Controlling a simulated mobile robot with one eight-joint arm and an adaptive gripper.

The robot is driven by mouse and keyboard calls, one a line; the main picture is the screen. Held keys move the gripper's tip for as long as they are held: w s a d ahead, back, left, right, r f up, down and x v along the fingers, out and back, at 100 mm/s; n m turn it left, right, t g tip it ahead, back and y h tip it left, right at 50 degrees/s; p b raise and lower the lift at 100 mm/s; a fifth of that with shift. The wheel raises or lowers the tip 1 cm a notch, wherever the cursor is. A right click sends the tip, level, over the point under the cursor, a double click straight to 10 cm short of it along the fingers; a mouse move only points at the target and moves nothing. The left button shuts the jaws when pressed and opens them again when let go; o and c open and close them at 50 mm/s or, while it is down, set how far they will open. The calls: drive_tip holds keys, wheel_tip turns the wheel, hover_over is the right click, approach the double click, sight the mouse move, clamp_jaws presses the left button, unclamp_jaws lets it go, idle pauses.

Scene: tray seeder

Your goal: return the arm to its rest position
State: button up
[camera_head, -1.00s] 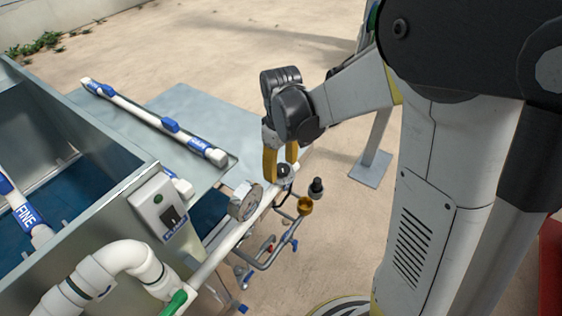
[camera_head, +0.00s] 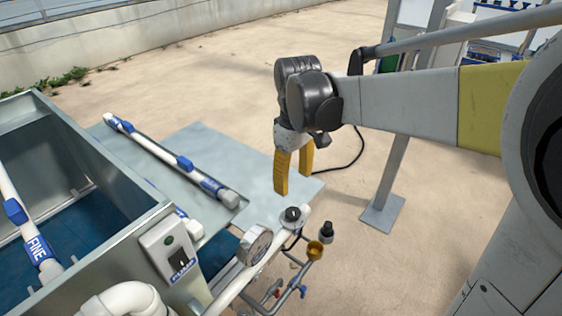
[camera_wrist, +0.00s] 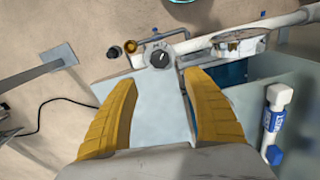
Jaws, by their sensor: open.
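My gripper (camera_head: 293,172) has yellow fingers that point down, and it hangs in the air above the knob and pipe at the machine's right side. In the wrist view the fingers (camera_wrist: 160,95) stand apart with nothing between them. The round black-and-silver knob (camera_head: 292,214) sits on the pipe below the fingertips, clear of them. It also shows beyond the fingertips in the wrist view (camera_wrist: 160,57). My arm reaches in from the right of the head view.
A round gauge (camera_head: 255,245) and a pump switch box (camera_head: 170,248) stand by the white pipe. A brass cup (camera_head: 315,250) and a black-topped fitting (camera_head: 327,231) are near the knob. A metal post (camera_head: 382,212) stands behind right. Sandy floor lies open beyond.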

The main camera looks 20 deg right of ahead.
drive_tip(key=s+f+m+t+b, duration=0.1)
drive_tip(key=s+m+t, duration=0.5)
drive_tip(key=s, duration=0.7)
drive_tip(key=shift+f+t+b, duration=0.3)
drive_tip(key=shift+t+b, duration=0.2)
drive_tip(key=shift+b, duration=0.15)
drive_tip(key=shift+d, duration=0.1)
